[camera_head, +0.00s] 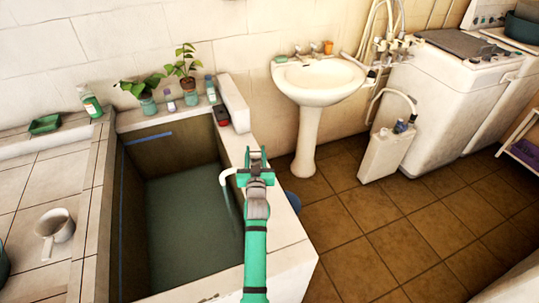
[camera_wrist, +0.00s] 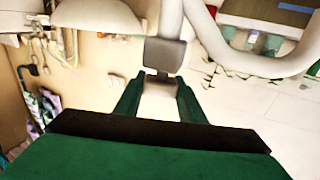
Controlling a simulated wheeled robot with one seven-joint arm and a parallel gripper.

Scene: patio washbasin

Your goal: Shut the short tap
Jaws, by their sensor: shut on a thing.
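A white curved tap spout (camera_head: 227,173) reaches over the edge of the water-filled tub, with a pale streak below it that looks like running water. My gripper (camera_head: 256,160) is at the tub's right rim, over the tap's base, and hides most of the tap body. In the wrist view, a thick white pipe (camera_wrist: 245,62) curves across the top, with a grey block-like handle (camera_wrist: 164,54) on it. My gripper's two green fingertips (camera_wrist: 162,79) are at the handle's lower end, shut on it. I cannot tell how far the handle is turned.
The tub (camera_head: 283,240) has a pale, wide rim. Plants and bottles stand at its back, beside a long white block (camera_head: 235,103). A pedestal washbasin (camera_head: 318,82) stands right of it, then a white canister (camera_head: 386,153) and washing machine (camera_head: 448,90). Tiled floor (camera_head: 375,220) is open at right.

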